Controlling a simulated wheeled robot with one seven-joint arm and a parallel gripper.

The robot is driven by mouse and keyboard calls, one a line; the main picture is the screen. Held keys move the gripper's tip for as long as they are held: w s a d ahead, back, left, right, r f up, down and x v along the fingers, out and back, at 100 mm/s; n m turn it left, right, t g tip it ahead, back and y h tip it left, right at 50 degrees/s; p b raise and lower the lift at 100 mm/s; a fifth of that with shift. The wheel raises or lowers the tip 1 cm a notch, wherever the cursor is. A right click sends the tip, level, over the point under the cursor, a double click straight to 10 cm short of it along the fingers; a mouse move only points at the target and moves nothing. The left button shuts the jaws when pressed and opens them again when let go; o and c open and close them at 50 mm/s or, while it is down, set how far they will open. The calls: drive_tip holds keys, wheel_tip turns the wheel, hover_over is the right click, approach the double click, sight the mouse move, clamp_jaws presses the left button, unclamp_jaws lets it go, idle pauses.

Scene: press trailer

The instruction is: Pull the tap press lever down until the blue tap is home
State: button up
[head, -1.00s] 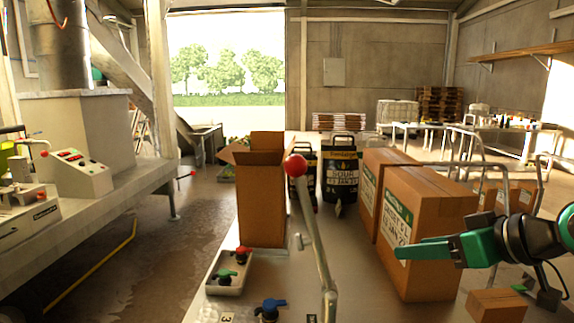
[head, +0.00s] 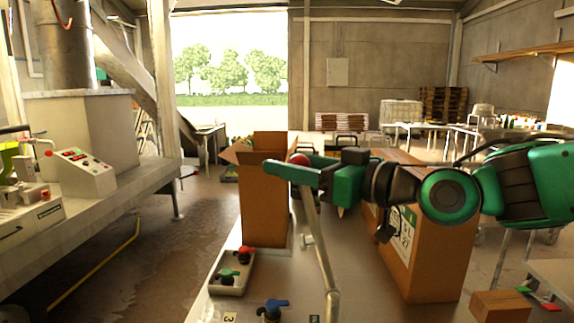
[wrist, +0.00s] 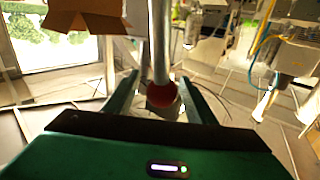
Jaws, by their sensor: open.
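The tap press lever (head: 322,240) is a pale metal bar standing up and leaning slightly left, with a red ball knob (head: 299,159) on top. My gripper (head: 284,168) is at the knob in the head view and partly covers it. In the wrist view the red knob (wrist: 161,95) lies between the two open green fingers (wrist: 158,92), with a visible gap on each side. A blue tap (head: 272,308) shows at the bottom edge of the head view, left of the lever's foot. Whether it is the one under the press is unclear.
An open cardboard box (head: 262,200) stands just left of the lever. A white tray (head: 226,288) with red and green taps lies in front of it. Closed cartons (head: 440,250) stand to the right, under my arm. A small carton (head: 500,305) is at lower right.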

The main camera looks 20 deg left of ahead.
drive_tip(key=shift+x, duration=1.3)
drive_tip(key=shift+c, duration=0.4)
